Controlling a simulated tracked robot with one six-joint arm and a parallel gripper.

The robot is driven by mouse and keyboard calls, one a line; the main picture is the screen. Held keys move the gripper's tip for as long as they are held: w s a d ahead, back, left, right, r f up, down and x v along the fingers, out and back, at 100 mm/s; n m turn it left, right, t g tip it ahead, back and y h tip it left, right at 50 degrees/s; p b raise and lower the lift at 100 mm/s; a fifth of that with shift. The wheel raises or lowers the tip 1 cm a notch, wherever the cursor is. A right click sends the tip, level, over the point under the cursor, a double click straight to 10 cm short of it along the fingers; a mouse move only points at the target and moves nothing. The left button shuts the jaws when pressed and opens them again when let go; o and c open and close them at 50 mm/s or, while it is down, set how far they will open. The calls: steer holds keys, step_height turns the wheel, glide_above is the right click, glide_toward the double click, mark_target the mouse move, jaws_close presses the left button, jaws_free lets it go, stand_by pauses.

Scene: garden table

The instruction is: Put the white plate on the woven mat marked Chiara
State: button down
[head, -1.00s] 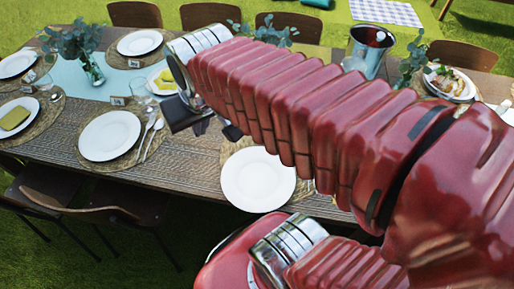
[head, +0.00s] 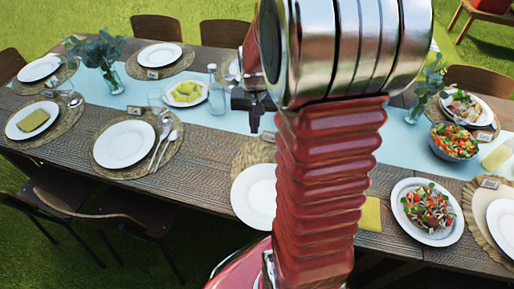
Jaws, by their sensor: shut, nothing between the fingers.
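A white plate (head: 252,196) lies at the table's front edge, its right side hidden behind my arm. It overlaps the front of a woven mat (head: 249,153), which is also partly hidden by the arm. A small name card (head: 268,137) stands at the back of this mat; its writing is too small to read, so I cannot tell which mat is Chiara's. My gripper (head: 254,124) is shut and empty, pointing down over the blue runner behind that mat, apart from the plate.
Another white plate (head: 123,145) fills the mat to the left, with cutlery beside it. A glass bottle (head: 216,92) and a plate of yellow food (head: 185,92) stand left of my gripper. A salad plate (head: 427,211), a salad bowl (head: 455,141) and a yellow napkin (head: 370,214) are at right.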

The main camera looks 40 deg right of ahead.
mark_target(267, 173)
steer(key=d+f+m, duration=0.1)
steer(key=d+f, duration=0.2)
steer(key=d+f+m, duration=0.1)
steer(key=d+f, duration=0.1)
steer(key=f, duration=0.2)
steer(key=s+d+f+g, duration=0.1)
steer(key=d+f, duration=0.2)
steer(key=f, duration=0.1)
steer(key=shift+d+m+y, duration=0.3)
steer(key=shift+m, duration=0.1)
steer(key=shift+s+a, duration=0.15)
steer(key=s+a, duration=0.2)
steer(key=a, duration=0.1)
steer(key=s+a, duration=0.2)
steer(key=a, duration=0.1)
steer(key=s+a, duration=0.2)
steer(key=a, duration=0.1)
steer(key=shift+s+r, duration=0.1)
steer(key=shift+s, duration=0.25)
steer(key=shift+s+a, duration=0.25)
steer(key=shift+f, duration=0.9)
